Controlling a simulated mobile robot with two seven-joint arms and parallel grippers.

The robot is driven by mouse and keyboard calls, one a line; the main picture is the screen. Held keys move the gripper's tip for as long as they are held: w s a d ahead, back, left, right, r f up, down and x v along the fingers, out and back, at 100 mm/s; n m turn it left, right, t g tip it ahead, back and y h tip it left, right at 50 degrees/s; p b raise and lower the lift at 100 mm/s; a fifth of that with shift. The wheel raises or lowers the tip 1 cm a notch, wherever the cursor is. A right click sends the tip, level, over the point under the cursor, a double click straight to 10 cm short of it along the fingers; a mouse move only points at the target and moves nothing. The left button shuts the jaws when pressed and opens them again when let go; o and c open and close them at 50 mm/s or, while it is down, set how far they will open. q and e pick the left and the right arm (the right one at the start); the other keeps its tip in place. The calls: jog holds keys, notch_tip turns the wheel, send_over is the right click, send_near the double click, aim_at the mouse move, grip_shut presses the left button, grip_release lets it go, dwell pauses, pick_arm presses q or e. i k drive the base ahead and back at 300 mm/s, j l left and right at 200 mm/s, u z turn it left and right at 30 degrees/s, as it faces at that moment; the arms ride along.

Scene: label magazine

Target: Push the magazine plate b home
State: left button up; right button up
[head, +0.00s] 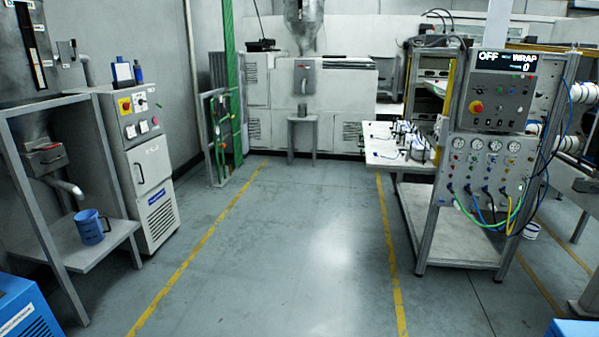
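Neither of my grippers shows in the head view. A labelling station (489,150) stands on the right, with a display reading OFF and WRAP above gauges and coloured hoses. A white worktop (385,152) extends from its left side and carries several small dark and metal parts. These are too small to tell apart, so I cannot pick out magazine plate b or how far in it sits.
A clear grey floor aisle (290,240) runs between two yellow lines. On the left stand a grey control cabinet (145,165) and a metal stand with a blue jug (90,228). A small grey stand (302,132) is at the back.

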aim_at(388, 160)
jog(key=i, duration=1.45)
jog(key=i+j+z, duration=0.2)
jog(key=i, duration=0.3)
jog(key=i+z, duration=0.15)
jog(key=i, duration=0.3)
jog(key=i+j+z, duration=0.2)
jog(key=i, duration=0.25)
